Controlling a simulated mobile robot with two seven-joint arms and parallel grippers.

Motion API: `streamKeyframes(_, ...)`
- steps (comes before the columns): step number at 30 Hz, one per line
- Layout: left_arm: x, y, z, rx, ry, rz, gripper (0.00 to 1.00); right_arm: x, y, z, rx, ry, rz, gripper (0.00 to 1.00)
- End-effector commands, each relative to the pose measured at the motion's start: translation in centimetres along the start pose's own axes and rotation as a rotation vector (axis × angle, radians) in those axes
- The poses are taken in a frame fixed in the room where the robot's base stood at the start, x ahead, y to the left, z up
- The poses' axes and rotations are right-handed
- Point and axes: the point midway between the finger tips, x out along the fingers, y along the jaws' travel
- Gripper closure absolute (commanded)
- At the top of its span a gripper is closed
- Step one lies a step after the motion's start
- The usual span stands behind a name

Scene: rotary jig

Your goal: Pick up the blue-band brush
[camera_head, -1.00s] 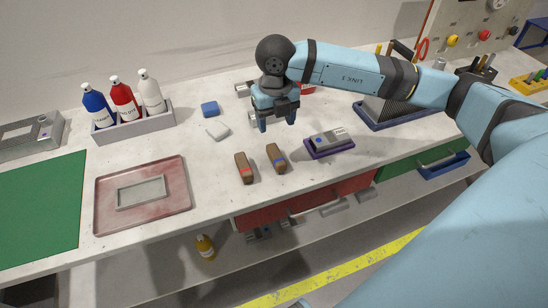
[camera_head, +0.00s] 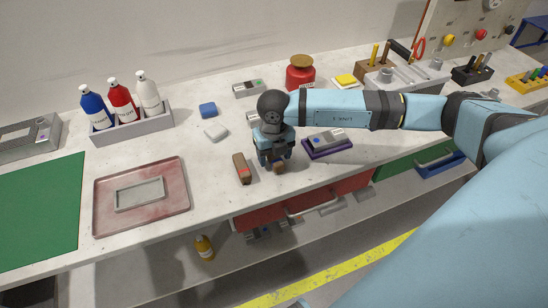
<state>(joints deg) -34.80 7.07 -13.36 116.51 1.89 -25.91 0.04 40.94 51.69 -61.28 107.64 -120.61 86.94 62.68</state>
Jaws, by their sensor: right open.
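The blue-band brush (camera_head: 279,169) lies on the worktop near its front edge. Only its near brown end shows; my right gripper hides its band and the rest. My right gripper (camera_head: 274,163) points down over this brush, with its fingers open around or just above it; I cannot tell whether they touch it. A similar brown brush with a red band (camera_head: 242,169) lies just to the left. My left gripper is not in view.
A purple tray (camera_head: 328,149) holding a grey device is close on the right. A pink tray (camera_head: 184,199) lies at the left.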

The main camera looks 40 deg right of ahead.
Motion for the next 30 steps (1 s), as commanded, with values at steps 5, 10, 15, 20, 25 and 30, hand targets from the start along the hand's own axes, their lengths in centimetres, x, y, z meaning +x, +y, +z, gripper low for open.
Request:
streamKeyframes(5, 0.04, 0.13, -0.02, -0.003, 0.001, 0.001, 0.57, -0.02, 0.01, 0.00, 0.000, 0.000, 0.000, 0.38)
streamKeyframes(10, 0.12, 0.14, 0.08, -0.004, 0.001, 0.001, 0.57, 0.10, 0.01, 0.00, 0.000, 0.000, 0.000, 0.38)
streamKeyframes(15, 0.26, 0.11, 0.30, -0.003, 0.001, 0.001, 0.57, 0.38, 0.01, -0.01, 0.000, 0.000, 0.000, 0.38)
streamKeyframes(20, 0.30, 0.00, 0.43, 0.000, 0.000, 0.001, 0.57, 0.49, 0.01, 0.00, 0.000, 0.000, 0.000, 0.38)
streamKeyframes(25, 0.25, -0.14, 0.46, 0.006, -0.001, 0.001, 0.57, 0.46, 0.01, 0.00, 0.000, 0.000, 0.000, 0.38)
streamKeyframes(30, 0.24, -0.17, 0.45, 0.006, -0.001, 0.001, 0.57, 0.45, 0.01, 0.00, 0.000, 0.000, 0.000, 0.64)
